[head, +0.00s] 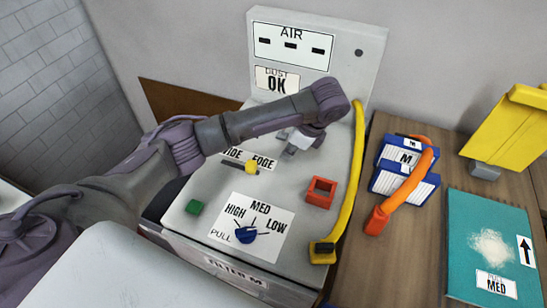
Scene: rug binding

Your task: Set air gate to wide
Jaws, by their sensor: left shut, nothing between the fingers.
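The air gate is a yellow knob (252,167) on a short dark slot in the grey machine's sloping top. The knob sits at the slot's right end, below the EDGE side of the white label (263,161). My left arm reaches across the panel from the left. My left gripper (291,148) is shut and empty, above the panel, up and to the right of the knob and apart from it. My right gripper is out of view.
The panel also has a blue dial (246,235) with HIGH, MED and LOW, a green button (194,207) and a red square frame (320,192). A yellow hose (352,185) runs along its right edge. Blue-and-white filters (389,181), an orange tool (407,190) and a teal board (459,235) lie on the wooden table.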

